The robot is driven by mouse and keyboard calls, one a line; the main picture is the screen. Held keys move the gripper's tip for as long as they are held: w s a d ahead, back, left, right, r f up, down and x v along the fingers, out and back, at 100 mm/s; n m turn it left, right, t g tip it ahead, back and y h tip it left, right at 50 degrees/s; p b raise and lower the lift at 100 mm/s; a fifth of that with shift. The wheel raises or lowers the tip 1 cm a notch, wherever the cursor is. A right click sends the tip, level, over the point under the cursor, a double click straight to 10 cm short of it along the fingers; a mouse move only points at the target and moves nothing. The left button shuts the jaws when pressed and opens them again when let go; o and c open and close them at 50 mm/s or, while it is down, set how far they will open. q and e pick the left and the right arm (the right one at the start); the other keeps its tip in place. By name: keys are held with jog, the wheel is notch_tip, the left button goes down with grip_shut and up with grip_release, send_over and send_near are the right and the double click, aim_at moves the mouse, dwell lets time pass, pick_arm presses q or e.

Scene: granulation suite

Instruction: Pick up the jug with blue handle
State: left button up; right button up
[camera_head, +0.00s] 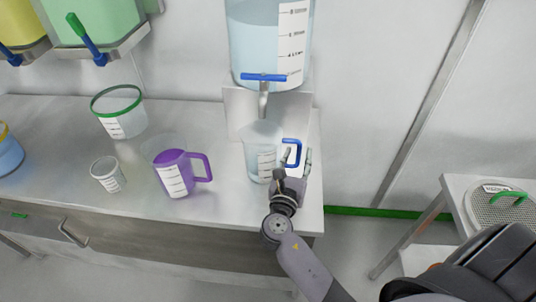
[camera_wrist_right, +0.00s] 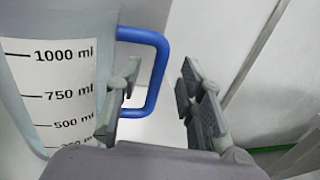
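The jug with blue handle (camera_head: 262,150) is clear with a white scale label and stands upright on the steel counter under the tap of a large clear tank. Its blue handle (camera_head: 292,150) points right. My right gripper (camera_head: 297,158) is at the handle, with its fingers apart. In the right wrist view the jug's wall and label (camera_wrist_right: 55,85) fill the left side. There the blue handle (camera_wrist_right: 160,65) reaches toward the open fingers (camera_wrist_right: 157,88). The left finger overlaps the handle loop, and the right finger is clear of it. My left gripper is not in view.
A purple jug (camera_head: 174,176), a small clear cup (camera_head: 108,175) and a green-rimmed container (camera_head: 119,112) stand left on the counter (camera_head: 220,205). The tank (camera_head: 262,45) with a blue tap lever (camera_head: 263,77) is above the jug. A side table (camera_head: 460,195) stands at the right.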

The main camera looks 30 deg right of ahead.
aim_at(298, 151)
jog(key=x, duration=0.3)
jog(key=shift+w, duration=0.15)
jog(key=shift+c, duration=0.2)
grip_shut()
dwell(0.6)
